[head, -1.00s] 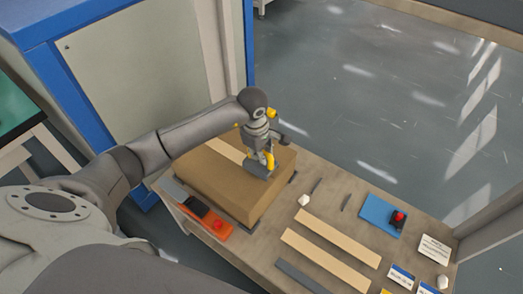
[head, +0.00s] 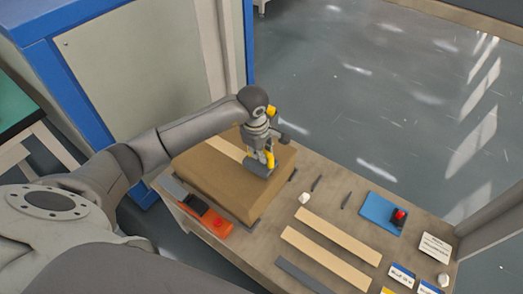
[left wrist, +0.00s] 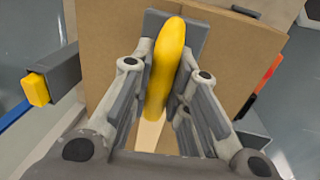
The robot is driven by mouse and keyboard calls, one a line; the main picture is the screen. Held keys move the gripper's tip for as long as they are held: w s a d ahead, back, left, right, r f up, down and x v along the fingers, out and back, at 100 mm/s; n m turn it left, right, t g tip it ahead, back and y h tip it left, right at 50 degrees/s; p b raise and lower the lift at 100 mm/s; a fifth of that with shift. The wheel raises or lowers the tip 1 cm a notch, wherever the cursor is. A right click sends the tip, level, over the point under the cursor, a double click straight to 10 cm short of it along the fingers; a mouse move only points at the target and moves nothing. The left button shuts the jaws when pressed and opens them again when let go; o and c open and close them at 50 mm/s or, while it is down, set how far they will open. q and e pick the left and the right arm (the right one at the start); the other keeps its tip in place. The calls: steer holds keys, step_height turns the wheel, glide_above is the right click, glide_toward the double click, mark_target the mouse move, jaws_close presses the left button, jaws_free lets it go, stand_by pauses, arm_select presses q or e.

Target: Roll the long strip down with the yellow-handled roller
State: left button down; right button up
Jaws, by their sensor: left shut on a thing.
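A brown cardboard box (head: 215,185) lies on the workbench. A pale long strip (head: 224,147) runs along its top and meets the roller near the right end. It also shows between my fingers in the left wrist view (left wrist: 149,134). My left gripper (head: 265,152) is shut on the yellow handle (left wrist: 165,70) of the roller. The grey roller head (head: 258,170) is at the box top's right end and looks to be touching it, though the contact is hidden. In the left wrist view the roller head (left wrist: 196,28) is partly behind the handle. My right gripper is not in view.
Two loose pale strips (head: 338,237) and a dark bar (head: 302,276) lie on the bench (head: 262,238). An orange item (head: 217,225) sits at the box's front.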

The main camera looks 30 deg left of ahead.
arm_select(q)
steer(key=shift+f, duration=0.15)
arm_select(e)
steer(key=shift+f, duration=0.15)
arm_select(q)
steer(key=shift+a, duration=0.1)
steer(key=shift+w+a+f+b, duration=0.1)
steer(key=shift+a+b, duration=0.45)
steer(key=shift+a, duration=1.1)
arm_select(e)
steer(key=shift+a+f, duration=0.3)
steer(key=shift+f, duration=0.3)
arm_select(q)
steer(key=shift+w+a+b, duration=0.1)
steer(key=shift+a+b, duration=0.45)
steer(key=shift+a, duration=0.3)
steer(key=shift+w+a, duration=0.1)
steer(key=shift+a, duration=0.75)
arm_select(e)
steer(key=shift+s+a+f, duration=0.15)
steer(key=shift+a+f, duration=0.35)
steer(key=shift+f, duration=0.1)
arm_select(q)
steer(key=shift+a+b, duration=0.1)
steer(key=shift+b, duration=0.2)
